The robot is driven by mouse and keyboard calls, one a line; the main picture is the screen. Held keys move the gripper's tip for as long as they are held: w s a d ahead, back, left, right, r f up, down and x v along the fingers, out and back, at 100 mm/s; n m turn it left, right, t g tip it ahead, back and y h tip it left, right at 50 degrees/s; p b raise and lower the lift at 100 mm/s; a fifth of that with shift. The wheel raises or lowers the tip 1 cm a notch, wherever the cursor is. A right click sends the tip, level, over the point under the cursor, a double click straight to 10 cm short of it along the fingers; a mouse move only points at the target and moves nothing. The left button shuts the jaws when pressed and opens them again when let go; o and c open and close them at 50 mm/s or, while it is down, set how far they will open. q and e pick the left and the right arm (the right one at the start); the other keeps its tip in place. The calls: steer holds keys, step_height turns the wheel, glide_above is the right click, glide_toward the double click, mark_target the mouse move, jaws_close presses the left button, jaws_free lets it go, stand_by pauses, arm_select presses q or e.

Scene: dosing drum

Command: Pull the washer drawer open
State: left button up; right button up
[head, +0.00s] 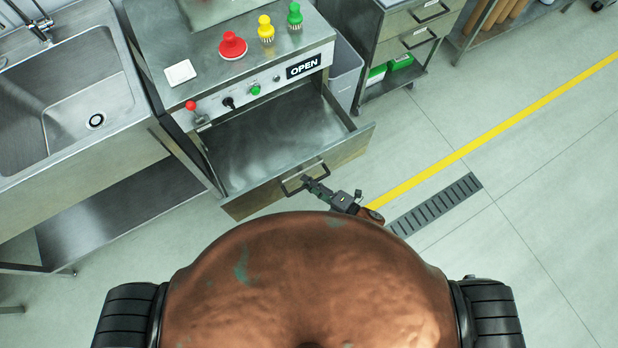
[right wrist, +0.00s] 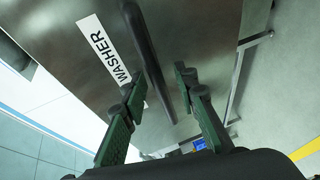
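The washer drawer (head: 275,140) is pulled out of the steel cabinet, and its empty metal inside shows in the head view. Its dark bar handle (head: 305,178) is on the front panel. In the right wrist view the front carries a white WASHER label (right wrist: 104,52) beside the handle (right wrist: 150,55). My right gripper (head: 314,186) is at the handle. In the right wrist view my right gripper (right wrist: 161,88) has its two green-padded fingers apart, with the handle bar running between their tips and a gap visible. My left gripper is not in view.
The cabinet's control panel (head: 262,85) has an OPEN sign (head: 303,66), a green button and a red-knobbed lever. Red, yellow and green knobbed items stand on top. A sink (head: 75,105) is at left, a grey bin (head: 344,70) at right.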

steer(key=v, duration=1.2)
steer(key=shift+f, duration=0.1)
steer(key=d+f+m+h+p, duration=0.1)
steer(key=d+f+m+h, duration=0.75)
steer(key=d+f, duration=0.8)
steer(key=s+d+f+m+g+h, duration=0.1)
steer(key=s+d+f+m, duration=0.15)
steer(key=f, duration=0.25)
steer(key=s+d+f+m+g+h, duration=0.1)
steer(key=s+d+f+m, duration=0.1)
steer(key=s+f+m, duration=0.3)
steer(key=s+d+f+m+g+h+p, duration=0.1)
steer(key=s+d+f+m+g+h, duration=0.3)
steer(key=s+f, duration=0.75)
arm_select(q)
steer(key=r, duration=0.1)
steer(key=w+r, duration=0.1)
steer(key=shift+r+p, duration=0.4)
arm_select(e)
steer(key=s+f+m+g+y, duration=0.2)
steer(key=s+m, duration=0.4)
steer(key=s, duration=1.2)
steer(key=shift+a+f+g, duration=0.3)
steer(key=shift+f+g, duration=0.05)
steer(key=shift+g, duration=0.35)
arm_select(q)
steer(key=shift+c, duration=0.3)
arm_select(e)
steer(key=shift+s, duration=0.15)
